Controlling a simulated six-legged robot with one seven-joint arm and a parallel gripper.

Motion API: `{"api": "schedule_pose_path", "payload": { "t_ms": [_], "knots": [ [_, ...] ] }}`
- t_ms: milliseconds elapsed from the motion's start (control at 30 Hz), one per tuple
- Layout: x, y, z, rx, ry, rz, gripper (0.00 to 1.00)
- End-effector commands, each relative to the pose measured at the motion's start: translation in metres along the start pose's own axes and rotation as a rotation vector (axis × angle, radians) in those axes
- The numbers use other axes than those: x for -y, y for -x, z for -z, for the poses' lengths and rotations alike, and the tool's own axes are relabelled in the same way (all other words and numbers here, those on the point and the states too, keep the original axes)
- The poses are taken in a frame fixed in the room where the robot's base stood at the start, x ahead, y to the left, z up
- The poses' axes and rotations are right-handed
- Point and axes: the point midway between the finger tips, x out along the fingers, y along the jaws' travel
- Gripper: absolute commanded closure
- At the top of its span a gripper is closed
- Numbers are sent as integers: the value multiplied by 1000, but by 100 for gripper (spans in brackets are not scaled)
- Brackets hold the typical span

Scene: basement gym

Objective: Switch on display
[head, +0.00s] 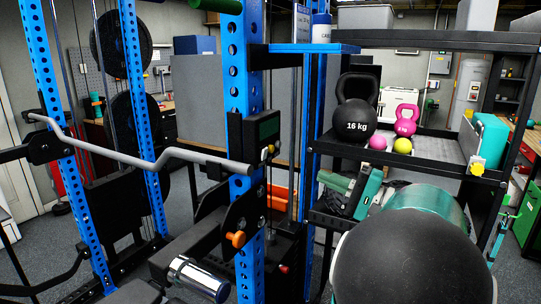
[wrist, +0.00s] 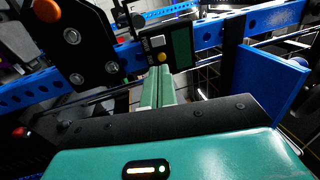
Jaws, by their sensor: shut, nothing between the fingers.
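The display (head: 263,136) is a small black box on a blue upright of the rack in the head view, with a dark greenish screen and small buttons below it. In the wrist view the display (wrist: 180,46) shows close up, its screen dark. A pale square button (wrist: 157,41) and a yellow round button (wrist: 162,57) sit beside the screen. My gripper (wrist: 161,72) has its teal fingers shut and empty. Its tips point at the display and appear just below the yellow button in the wrist view. I cannot tell whether they touch it.
A grey curved bar (head: 150,163) crosses in front of the rack at left. An orange knob (head: 236,239) sits below the display. A blue plate (wrist: 272,92) stands right of my fingers.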

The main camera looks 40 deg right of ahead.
Motion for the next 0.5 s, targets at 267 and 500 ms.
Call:
{"api": "schedule_pose_path", "payload": {
  "t_ms": [267,500],
  "knots": [
    [3,7,3,-17,7,12,100],
    [3,4,3,-16,7,11,100]
  ]
}}
